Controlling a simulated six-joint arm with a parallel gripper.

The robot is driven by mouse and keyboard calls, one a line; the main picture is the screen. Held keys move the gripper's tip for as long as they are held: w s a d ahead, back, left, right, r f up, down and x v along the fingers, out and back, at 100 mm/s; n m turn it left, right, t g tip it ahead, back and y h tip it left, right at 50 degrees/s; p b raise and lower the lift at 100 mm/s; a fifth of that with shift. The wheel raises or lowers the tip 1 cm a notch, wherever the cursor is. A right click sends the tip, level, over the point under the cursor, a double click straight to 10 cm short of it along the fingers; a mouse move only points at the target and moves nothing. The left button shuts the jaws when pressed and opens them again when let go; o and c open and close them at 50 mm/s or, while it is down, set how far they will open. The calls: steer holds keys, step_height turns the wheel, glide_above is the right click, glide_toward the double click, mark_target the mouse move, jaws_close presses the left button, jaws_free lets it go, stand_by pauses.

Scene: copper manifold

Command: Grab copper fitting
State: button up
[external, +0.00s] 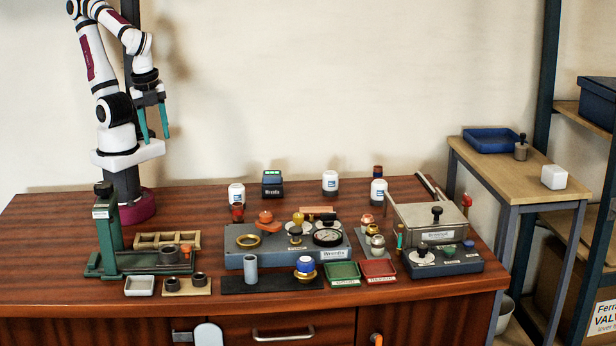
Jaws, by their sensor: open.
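My gripper (156,139) hangs at the upper left, with its two teal fingers pointing down and apart. It is open and empty, high above the left part of the table. Small copper-coloured pieces (367,219) sit near a silver valve-like part (377,243), right of the grey-blue manifold block (240,262). Another small copper-orange piece (186,250) stands at the right of the green stand, by a dark ring. I cannot tell which of these is the copper fitting. My gripper is far from the pieces on the right and well above the one on the left.
The green press-like stand (108,232) rises at the left beside a wooden rack (150,240). Green (343,282) and red trays (378,279) lie in front. A metal box (425,218) stands at the right. White-and-dark jars (330,183) line the back.

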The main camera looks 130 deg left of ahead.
steer(key=shift+o, duration=1.3)
